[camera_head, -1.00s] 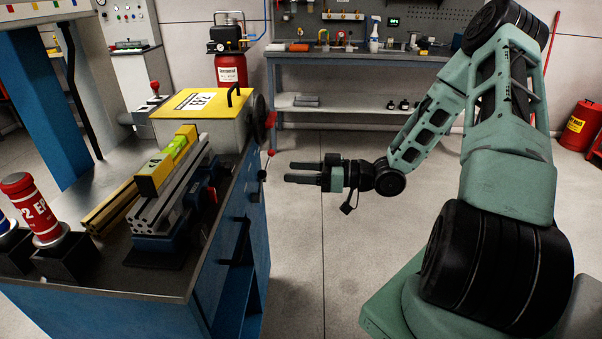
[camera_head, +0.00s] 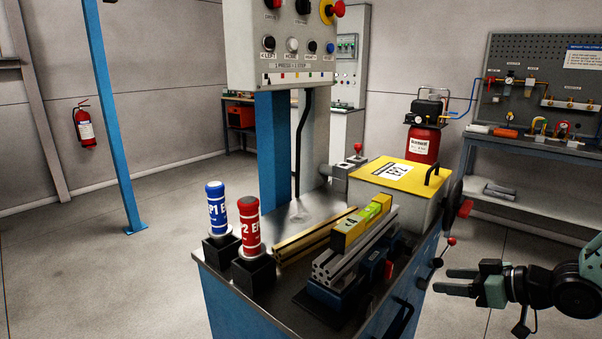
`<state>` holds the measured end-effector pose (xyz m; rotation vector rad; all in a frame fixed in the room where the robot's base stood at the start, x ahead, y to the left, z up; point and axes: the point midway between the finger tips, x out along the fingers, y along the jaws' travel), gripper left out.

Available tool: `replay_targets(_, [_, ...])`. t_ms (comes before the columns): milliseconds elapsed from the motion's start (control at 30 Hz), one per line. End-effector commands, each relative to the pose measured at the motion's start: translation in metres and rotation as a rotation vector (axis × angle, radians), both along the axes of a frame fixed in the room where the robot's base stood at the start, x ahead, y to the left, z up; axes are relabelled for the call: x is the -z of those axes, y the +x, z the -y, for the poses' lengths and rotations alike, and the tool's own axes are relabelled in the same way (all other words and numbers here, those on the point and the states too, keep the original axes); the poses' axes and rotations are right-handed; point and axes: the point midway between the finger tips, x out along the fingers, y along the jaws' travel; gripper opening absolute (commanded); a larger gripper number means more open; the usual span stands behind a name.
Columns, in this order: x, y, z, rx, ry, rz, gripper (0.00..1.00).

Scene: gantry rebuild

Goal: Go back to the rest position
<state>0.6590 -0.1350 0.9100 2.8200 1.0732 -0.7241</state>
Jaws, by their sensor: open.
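My gripper (camera_head: 462,281) is at the lower right, beside the blue workbench (camera_head: 228,305), pointing left. Its two dark fingers are apart and nothing is between them. Only my wrist and a bit of my arm show behind it, cut off by the right edge. The gripper looks clear of the bench, with the floor behind it.
On the bench stand a blue cylinder (camera_head: 217,210) and a red cylinder (camera_head: 250,227) in black holders, a yellow level (camera_head: 362,224) on metal profiles, and a yellow-topped box (camera_head: 395,180). A control panel (camera_head: 285,48) stands behind. Floor at left is open.

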Motion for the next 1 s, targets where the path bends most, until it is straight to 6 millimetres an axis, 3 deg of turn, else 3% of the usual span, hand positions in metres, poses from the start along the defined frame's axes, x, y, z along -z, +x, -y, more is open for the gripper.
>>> replay_targets(33, [-0.003, 0.002, -0.019, -0.019, -0.083, -0.048, 0.59])
replay_targets(167, [-0.005, -0.004, -0.052, -0.014, -0.273, -0.176, 0.59])
replay_targets(367, [-0.027, -0.04, -0.1, 0.008, -0.508, -0.344, 0.59])
replay_targets(567, [-0.061, -0.112, -0.147, 0.019, -0.656, -0.504, 0.59])
replay_targets(800, [-0.097, -0.218, -0.187, -0.023, -0.728, -0.692, 0.59])
replay_targets(900, [-0.105, -0.248, -0.194, -0.046, -0.736, -0.746, 0.59])
replay_targets(1000, [-0.109, -0.265, -0.197, -0.061, -0.74, -0.778, 0.59])
